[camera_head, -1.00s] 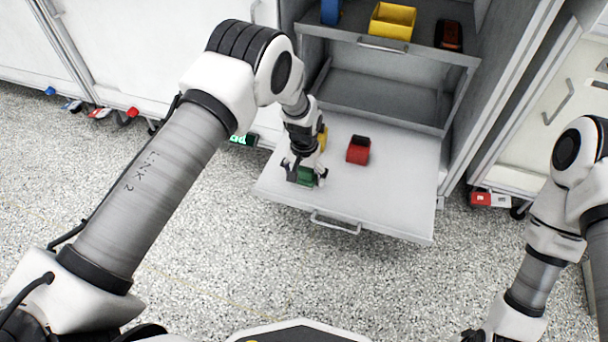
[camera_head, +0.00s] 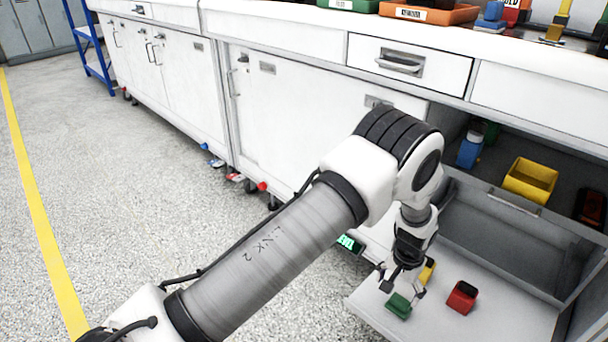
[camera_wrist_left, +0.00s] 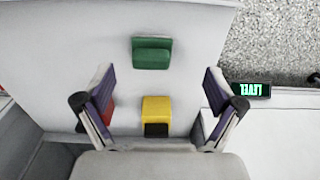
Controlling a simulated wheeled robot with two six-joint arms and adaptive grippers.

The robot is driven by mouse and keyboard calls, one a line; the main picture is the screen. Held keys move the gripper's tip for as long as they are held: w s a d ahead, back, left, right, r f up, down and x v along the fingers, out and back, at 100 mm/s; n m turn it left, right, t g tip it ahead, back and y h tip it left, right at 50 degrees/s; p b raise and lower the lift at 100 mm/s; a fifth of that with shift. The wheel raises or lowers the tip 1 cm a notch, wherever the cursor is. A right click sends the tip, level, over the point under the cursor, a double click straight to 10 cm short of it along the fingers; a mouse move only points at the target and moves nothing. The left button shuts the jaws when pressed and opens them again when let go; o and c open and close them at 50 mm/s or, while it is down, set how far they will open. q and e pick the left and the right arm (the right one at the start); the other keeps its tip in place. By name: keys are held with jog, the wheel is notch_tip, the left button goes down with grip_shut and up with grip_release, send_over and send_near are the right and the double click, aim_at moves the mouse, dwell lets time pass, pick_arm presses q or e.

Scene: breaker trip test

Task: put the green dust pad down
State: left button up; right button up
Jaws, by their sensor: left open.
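The green dust pad (camera_head: 398,306) lies on the light grey pull-out shelf (camera_head: 500,322) of the cabinet. My left gripper (camera_head: 401,287) is just above it in the head view. In the left wrist view the green pad (camera_wrist_left: 152,53) lies on the shelf ahead of the fingertips, apart from them. My right gripper is not in view.
A yellow block (camera_head: 428,270) with a dark part and a red block (camera_head: 462,297) sit on the same shelf near the gripper. A yellow bin (camera_head: 530,180) and a blue item (camera_head: 469,150) stand inside the cabinet. A level display (camera_head: 350,244) is at the shelf's left.

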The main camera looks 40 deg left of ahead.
pick_arm(q)
jog(key=s+a+f, duration=0.2)
jog(key=s+f, duration=0.2)
jog(key=s, duration=0.3)
jog(key=s+a+f, duration=0.3)
jog(key=s+f, duration=0.2)
jog(key=s, duration=0.3)
jog(key=s+a, duration=0.1)
jog(key=s, duration=1.7)
jog(key=shift+a+r+n, duration=0.15)
jog(key=shift+r+n, duration=0.15)
jog(key=shift+r, duration=0.15)
